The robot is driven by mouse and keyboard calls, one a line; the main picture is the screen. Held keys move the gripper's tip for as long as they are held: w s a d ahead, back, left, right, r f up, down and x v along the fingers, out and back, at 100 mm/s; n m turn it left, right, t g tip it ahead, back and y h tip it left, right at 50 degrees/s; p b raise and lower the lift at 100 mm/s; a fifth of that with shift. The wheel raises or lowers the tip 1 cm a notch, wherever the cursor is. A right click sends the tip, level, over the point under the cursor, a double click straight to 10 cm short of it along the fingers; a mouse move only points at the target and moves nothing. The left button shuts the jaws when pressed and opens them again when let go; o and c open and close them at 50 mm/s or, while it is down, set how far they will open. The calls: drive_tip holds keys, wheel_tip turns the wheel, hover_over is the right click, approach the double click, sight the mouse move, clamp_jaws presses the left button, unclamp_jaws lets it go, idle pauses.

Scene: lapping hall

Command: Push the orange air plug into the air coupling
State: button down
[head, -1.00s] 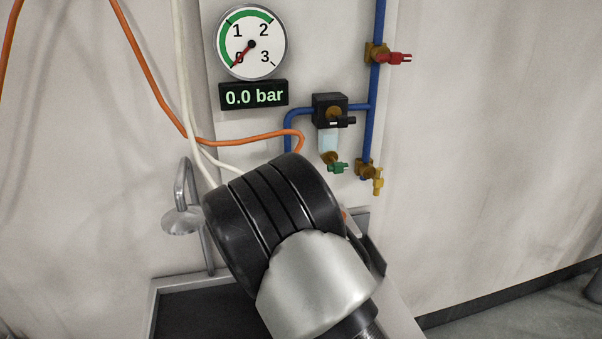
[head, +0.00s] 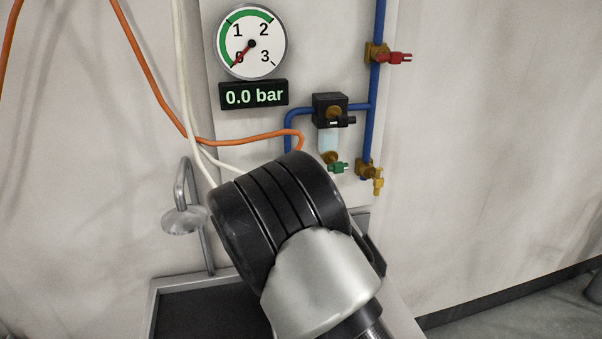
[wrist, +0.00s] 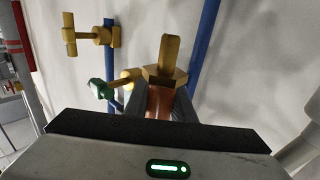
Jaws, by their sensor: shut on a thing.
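In the wrist view my gripper (wrist: 164,98) is shut on the orange air plug (wrist: 158,103), whose orange body shows between the grey fingers. A brass piece (wrist: 168,58) stands straight out beyond the orange body. I cannot tell whether it is the plug's own tip, the air coupling, or both in line. In the head view my dark, ribbed arm hides the gripper and the plug. The orange hose (head: 235,139) runs from the upper left and drops behind my arm. The gauge (head: 251,43) points to 0, and the display (head: 254,95) reads 0.0 bar.
Blue pipe (head: 373,100) carries a red-handled valve (head: 400,58), a yellow-handled valve (head: 377,181) and a black filter unit (head: 330,110). A green-handled drain (head: 338,168) hangs close to my arm. A tap (head: 183,220) and dark basin (head: 205,312) stand at the left.

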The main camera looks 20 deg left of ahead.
drive_tip(key=shift+f+b, duration=3.55)
drive_tip(key=shift+f, duration=1.45)
drive_tip(key=c, duration=1.4)
unclamp_jaws()
drive_tip(key=shift+c, duration=0.2)
drive_tip(key=shift+s, duration=0.1)
drive_tip(key=s+a, duration=0.2)
drive_tip(key=s, duration=1.5)
